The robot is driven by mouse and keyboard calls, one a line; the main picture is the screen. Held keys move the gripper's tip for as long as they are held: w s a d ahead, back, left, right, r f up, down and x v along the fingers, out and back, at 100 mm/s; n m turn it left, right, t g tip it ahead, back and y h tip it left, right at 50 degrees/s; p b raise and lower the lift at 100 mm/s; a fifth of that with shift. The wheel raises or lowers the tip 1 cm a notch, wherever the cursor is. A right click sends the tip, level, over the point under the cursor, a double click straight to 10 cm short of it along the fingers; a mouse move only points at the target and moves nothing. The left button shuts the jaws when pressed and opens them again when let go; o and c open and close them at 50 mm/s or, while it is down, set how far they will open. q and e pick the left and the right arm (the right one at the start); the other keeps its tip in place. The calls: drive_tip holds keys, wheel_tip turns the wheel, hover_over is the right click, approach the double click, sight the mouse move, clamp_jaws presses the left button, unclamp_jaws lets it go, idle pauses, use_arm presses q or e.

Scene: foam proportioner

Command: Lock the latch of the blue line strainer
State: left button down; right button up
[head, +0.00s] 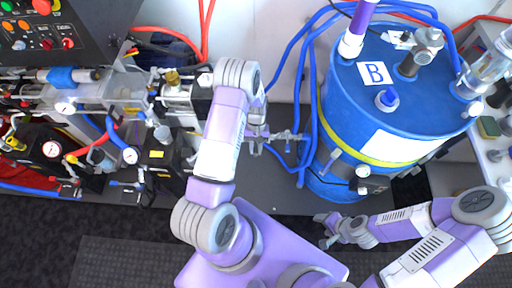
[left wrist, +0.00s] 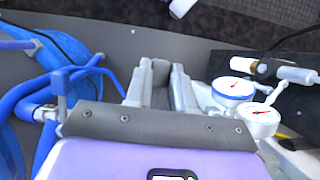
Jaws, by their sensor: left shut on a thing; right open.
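My left gripper (head: 256,148) reaches down at the bench's middle, partly hidden under its own wrist in the head view. In the left wrist view its fingers (left wrist: 160,85) are shut on a dark grey piece (left wrist: 160,72). I cannot tell whether this is the latch. A metal fitting on the blue line (head: 286,136) is just right of this gripper. In the left wrist view the fitting (left wrist: 44,114) is at left, with a blue-grey lever standing up. I cannot clearly make out the strainer body. My right gripper (head: 326,232) is open, low in front of the blue drum.
The blue drum (head: 345,105) marked B stands at right with blue hoses (head: 308,95) beside it. Pumps, valves and a gauge (head: 130,155) crowd the left; gauges (left wrist: 235,88) also show in the left wrist view. The dark floor (head: 130,255) in front is clear.

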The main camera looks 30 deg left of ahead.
sight(256, 146)
use_arm(q)
drive_tip(key=c, duration=1)
unclamp_jaws()
drive_tip(key=shift+o, duration=0.2)
drive_tip(key=v, duration=0.7)
drive_tip(key=shift+r+p, duration=0.25)
drive_tip(key=shift+p, duration=0.2)
drive_tip(key=shift+a, duration=0.1)
